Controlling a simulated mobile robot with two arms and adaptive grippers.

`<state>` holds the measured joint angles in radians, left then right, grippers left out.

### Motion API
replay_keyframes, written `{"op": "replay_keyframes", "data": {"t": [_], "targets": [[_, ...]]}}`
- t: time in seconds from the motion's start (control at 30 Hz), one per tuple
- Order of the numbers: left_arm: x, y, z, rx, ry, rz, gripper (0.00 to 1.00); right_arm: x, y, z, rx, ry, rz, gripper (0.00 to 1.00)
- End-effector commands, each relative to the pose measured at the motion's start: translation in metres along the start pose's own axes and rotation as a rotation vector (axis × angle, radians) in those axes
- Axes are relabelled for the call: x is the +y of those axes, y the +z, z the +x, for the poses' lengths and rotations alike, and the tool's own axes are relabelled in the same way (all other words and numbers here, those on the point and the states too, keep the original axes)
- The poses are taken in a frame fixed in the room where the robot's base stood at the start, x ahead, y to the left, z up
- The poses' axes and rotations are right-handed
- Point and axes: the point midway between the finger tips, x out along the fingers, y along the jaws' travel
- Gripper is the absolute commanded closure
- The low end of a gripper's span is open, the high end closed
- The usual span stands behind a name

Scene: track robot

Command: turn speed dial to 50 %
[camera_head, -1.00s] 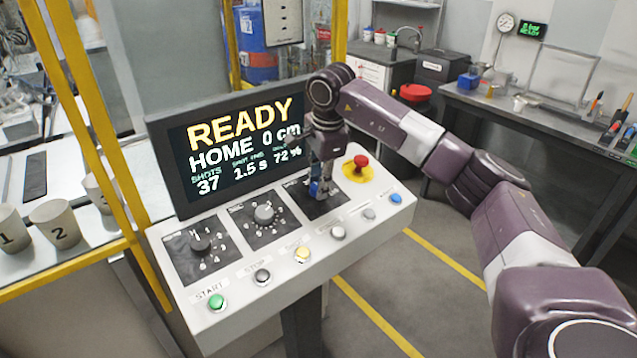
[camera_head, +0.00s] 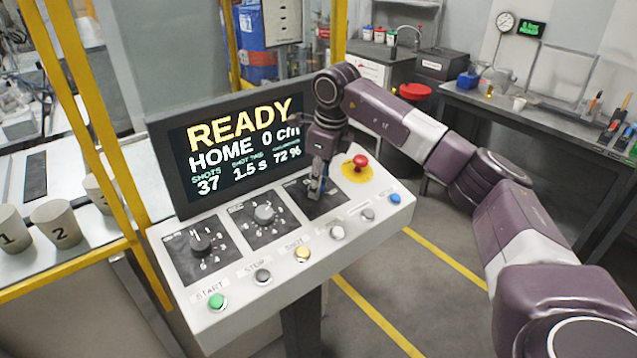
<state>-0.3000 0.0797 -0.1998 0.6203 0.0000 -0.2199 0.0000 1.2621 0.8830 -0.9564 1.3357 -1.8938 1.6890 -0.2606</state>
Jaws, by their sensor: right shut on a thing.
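The control panel (camera_head: 235,262) carries three dials on dark plates. The left dial (camera_head: 200,243) and the middle dial (camera_head: 264,213) are uncovered. My right gripper (camera_head: 318,194) points down at the third dial plate (camera_head: 328,207) and is shut on the speed dial, which its fingers mostly hide. The screen (camera_head: 236,146) reads READY, HOME 0 cm, shots 37, 1.5 s and 72 %. My left gripper is not in view.
A red emergency button (camera_head: 361,161) on a yellow base stands just right of my right gripper. A row of buttons, from the green start button (camera_head: 217,301) to a blue one (camera_head: 395,198), runs along the panel front. Yellow posts (camera_head: 110,130) stand at left.

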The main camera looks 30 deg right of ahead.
Motion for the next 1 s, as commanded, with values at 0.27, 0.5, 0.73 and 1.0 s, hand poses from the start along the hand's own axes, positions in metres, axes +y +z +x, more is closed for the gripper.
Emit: {"op": "replay_keyframes", "data": {"t": [0.27,0.5,0.73,1.0], "targets": [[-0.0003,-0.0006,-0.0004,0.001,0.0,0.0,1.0,-0.0015,0.0008,-0.0021,-0.012,0.004,0.139,0.99],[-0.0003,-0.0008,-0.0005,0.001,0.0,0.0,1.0,-0.0016,0.0008,-0.0023,-0.015,0.006,0.187,0.99],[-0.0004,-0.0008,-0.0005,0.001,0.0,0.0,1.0,-0.0018,0.001,-0.0026,-0.016,0.006,0.194,0.99],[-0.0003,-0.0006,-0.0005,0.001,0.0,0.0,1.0,-0.0018,0.0011,-0.0027,-0.016,0.005,0.193,0.67]]}}
